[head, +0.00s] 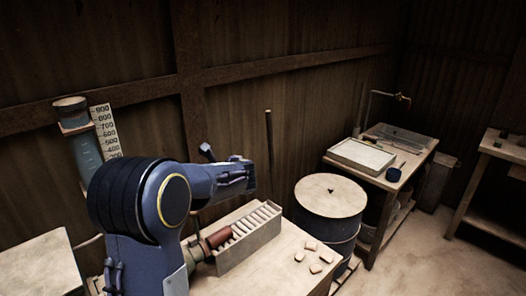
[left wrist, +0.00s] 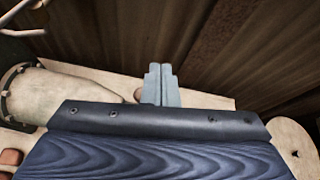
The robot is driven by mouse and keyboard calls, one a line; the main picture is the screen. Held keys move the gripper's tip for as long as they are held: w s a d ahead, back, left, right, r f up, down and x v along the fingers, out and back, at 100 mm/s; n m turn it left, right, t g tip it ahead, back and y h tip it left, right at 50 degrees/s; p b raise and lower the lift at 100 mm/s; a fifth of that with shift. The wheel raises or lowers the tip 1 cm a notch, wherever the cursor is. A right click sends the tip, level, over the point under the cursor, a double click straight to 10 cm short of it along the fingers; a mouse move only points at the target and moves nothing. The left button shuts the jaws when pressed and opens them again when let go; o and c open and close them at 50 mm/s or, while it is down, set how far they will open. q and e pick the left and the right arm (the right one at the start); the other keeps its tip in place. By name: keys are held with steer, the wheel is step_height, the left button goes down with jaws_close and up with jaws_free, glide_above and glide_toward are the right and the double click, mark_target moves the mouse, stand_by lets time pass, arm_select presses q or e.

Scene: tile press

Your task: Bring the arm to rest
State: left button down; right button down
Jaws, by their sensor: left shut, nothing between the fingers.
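My left arm (head: 140,200) rises in the lower left of the head view and bends to the right, its forward end held above the near workbench (head: 275,270). In the left wrist view, the two grey fingers of my left gripper (left wrist: 161,72) are together, with nothing held between them. My right gripper is in neither view.
A slotted rack (head: 250,235) and several small tiles (head: 314,258) are on the near bench, below and right of my arm. A drum (head: 330,196) stands to its right. Farther back are a side table with a tray (head: 361,155). Plank walls close the back.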

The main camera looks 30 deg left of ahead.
arm_select(q)
steer(key=s+d+f+n+t+h+b, duration=0.1)
steer(key=s+d+f+n+h, duration=0.3)
steer(key=s+d+n+h, duration=0.4)
steer(key=s+d+f+n+t+h+b, duration=0.1)
steer(key=s+d+f+n+h, duration=0.3)
steer(key=s+d+n, duration=0.9)
steer(key=s+d+h, duration=0.3)
steer(key=s+d, duration=0.1)
steer(key=d, duration=0.6)
steer(key=shift+s+t+h, duration=0.25)
steer(key=shift+t+h, duration=0.15)
